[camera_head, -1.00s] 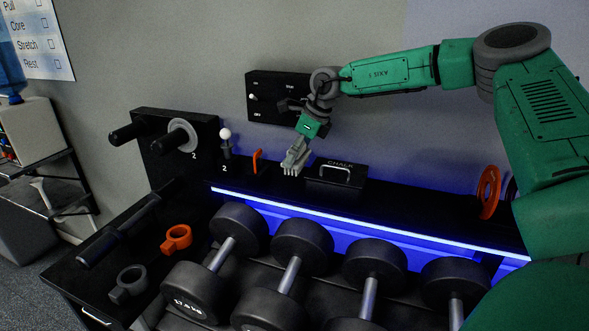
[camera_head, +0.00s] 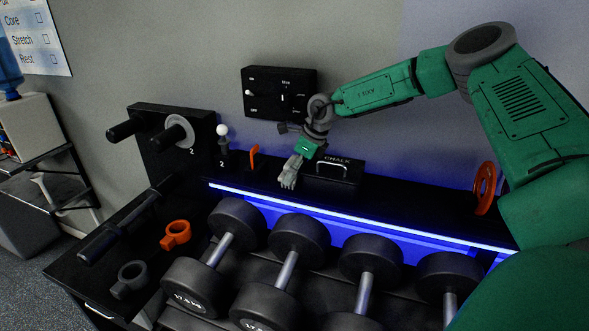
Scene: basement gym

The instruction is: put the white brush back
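I cannot make out a white brush with certainty in the head view. A pale, slender thing (camera_head: 45,188) on the side rack at the far left is too unclear to name. My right gripper (camera_head: 288,179) points down over the back ledge, just left of the black chalk box (camera_head: 348,182). Its fingers look close together, but I cannot tell whether they are shut or hold anything. My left gripper is out of view.
Several dumbbells (camera_head: 296,239) fill the rack in front of the blue-lit ledge. An orange clip (camera_head: 254,157), a white-knobbed lever (camera_head: 223,143) and a plate holder (camera_head: 172,137) stand left of the gripper. A switch box (camera_head: 279,93) hangs behind.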

